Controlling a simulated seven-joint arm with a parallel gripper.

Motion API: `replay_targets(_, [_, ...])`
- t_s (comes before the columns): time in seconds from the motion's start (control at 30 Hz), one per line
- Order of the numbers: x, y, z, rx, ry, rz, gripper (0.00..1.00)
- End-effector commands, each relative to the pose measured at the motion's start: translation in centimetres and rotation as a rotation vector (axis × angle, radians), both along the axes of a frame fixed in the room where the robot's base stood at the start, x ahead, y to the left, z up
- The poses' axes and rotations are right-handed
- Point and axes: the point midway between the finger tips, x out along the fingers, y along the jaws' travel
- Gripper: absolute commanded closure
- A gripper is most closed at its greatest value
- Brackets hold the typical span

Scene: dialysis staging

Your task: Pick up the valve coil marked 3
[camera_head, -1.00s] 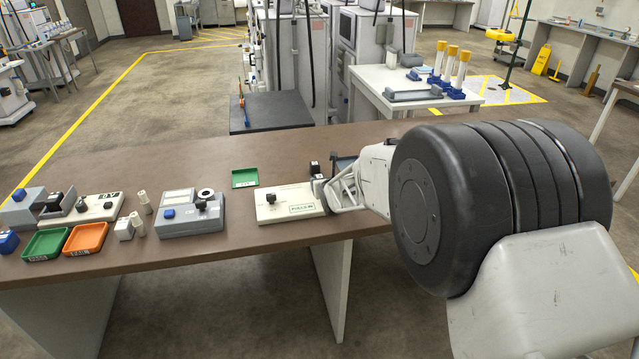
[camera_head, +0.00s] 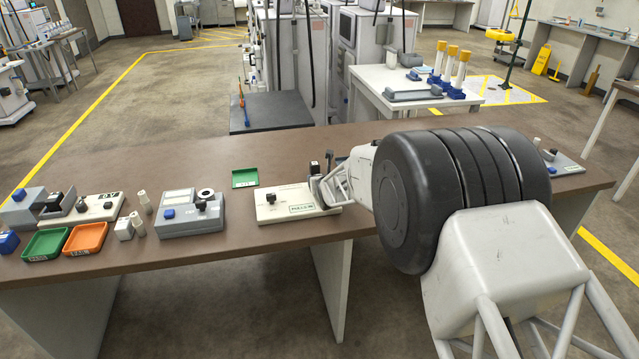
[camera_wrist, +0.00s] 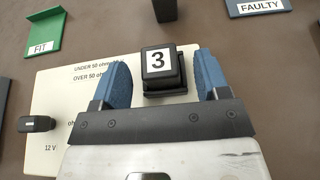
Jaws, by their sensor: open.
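The valve coil marked 3 (camera_wrist: 162,72) is a small black block with a white "3" label on top. In the wrist view it lies between the two blue fingertips of my gripper (camera_wrist: 164,82), near the edge of a cream board (camera_wrist: 60,100). My gripper is open, with a gap visible on each side of the coil. In the head view the gripper is mostly hidden behind my own arm. A black block, seemingly the coil (camera_head: 314,167), shows there at the right end of the cream board (camera_head: 285,207).
A green FIT tray (camera_wrist: 44,36) and a blue-grey FAULTY tray (camera_wrist: 258,7) lie beyond the board. A dark upright post (camera_wrist: 165,10) stands just past the coil. A grey meter box (camera_head: 188,220) sits to the left; a black knob (camera_wrist: 37,124) is on the board.

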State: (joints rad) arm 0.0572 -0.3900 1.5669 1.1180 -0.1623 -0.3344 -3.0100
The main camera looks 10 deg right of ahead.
Motion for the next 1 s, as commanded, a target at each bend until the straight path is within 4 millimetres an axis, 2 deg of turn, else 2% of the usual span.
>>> replay_targets(0.43, [-0.01,-0.01,0.02,0.0,0.0,0.0,0.31])
replay_targets(0.8, [-0.01,-0.01,0.02,0.0,0.0,0.0,0.88])
replay_targets(1.0, [0.0,-0.01,0.06,0.0,-0.001,0.0,0.88])
